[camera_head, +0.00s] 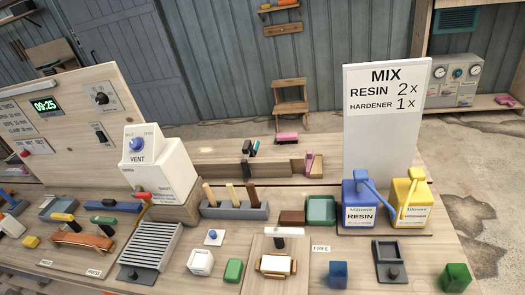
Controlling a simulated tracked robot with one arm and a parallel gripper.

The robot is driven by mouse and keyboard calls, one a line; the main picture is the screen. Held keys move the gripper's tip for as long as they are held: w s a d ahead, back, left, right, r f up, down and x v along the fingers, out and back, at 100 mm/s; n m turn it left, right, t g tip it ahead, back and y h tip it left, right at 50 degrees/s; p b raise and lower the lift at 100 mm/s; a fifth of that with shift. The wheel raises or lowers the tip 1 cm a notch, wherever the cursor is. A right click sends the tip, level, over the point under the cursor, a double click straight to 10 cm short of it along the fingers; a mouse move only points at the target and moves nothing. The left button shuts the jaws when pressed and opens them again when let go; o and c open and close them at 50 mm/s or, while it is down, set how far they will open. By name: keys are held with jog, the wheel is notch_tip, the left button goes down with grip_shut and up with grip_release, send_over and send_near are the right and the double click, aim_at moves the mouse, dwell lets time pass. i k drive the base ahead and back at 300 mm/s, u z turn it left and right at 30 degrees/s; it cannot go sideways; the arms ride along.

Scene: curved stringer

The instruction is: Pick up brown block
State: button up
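A brown block (291,217) sits on the wooden workbench right of centre. It stands close against the left side of a green tray (321,209) and right of a grey holder (234,210) with several upright handles. A black-and-white item (288,232) is just in front of it. My gripper is not in view, so its state and its distance from the block do not show.
Blue RESIN (360,217) and yellow HARDENER (412,217) containers stand at right before a MIX sign (385,140). A white VENT box (158,168) stands at left. Green (233,271), white (201,262) and blue (338,275) blocks lie in front.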

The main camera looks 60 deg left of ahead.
aim_at(288, 218)
jog(key=u, duration=0.65)
jog(key=i, duration=1)
jog(key=u, duration=0.75)
jog(key=k, duration=0.85)
jog(key=u, duration=0.15)
jog(key=i, duration=0.9)
jog(key=z, duration=0.05)
